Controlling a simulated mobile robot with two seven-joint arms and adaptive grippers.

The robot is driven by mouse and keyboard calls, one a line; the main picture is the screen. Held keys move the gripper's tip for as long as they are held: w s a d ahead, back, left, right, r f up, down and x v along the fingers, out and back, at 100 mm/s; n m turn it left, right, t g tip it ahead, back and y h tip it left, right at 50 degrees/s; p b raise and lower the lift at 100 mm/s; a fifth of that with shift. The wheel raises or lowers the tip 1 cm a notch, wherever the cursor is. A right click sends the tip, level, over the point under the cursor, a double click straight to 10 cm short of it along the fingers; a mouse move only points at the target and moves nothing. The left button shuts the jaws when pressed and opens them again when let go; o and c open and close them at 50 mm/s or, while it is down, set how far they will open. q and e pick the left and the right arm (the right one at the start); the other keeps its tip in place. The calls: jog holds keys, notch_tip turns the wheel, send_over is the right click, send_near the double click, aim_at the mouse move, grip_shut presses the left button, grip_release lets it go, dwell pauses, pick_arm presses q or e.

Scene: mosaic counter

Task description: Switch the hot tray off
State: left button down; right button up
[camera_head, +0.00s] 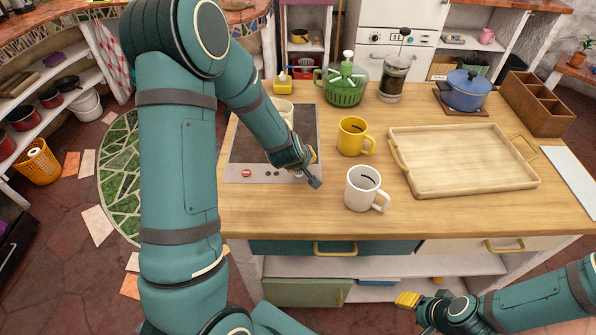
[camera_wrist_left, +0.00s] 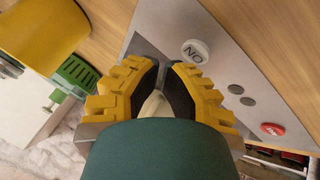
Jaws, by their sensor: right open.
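The hot tray (camera_head: 247,143) has a dark top and a grey front panel. A red round button (camera_head: 246,173) sits at the panel's left end and also shows in the left wrist view (camera_wrist_left: 272,129). A white round button (camera_wrist_left: 195,51) with lettering that reads ON upside down is on the same panel. Two small grey dots (camera_wrist_left: 241,95) lie between them. My left gripper (camera_head: 314,183) is low by the panel's right end, away from the red button. Its fingers (camera_wrist_left: 163,66) look closed together and hold nothing visible. My right gripper (camera_head: 408,299) is open, low in front of the counter.
A cream mug (camera_head: 284,108) stands on the hot tray, partly behind my left arm. A yellow mug (camera_head: 352,136) and a white mug (camera_head: 364,188) stand right of my left gripper. A wooden tray (camera_head: 470,188) fills the counter's right side.

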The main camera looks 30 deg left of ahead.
pick_arm(q)
notch_tip(320, 180, up, 6)
jog(key=p, duration=0.5)
dwell(0.4)
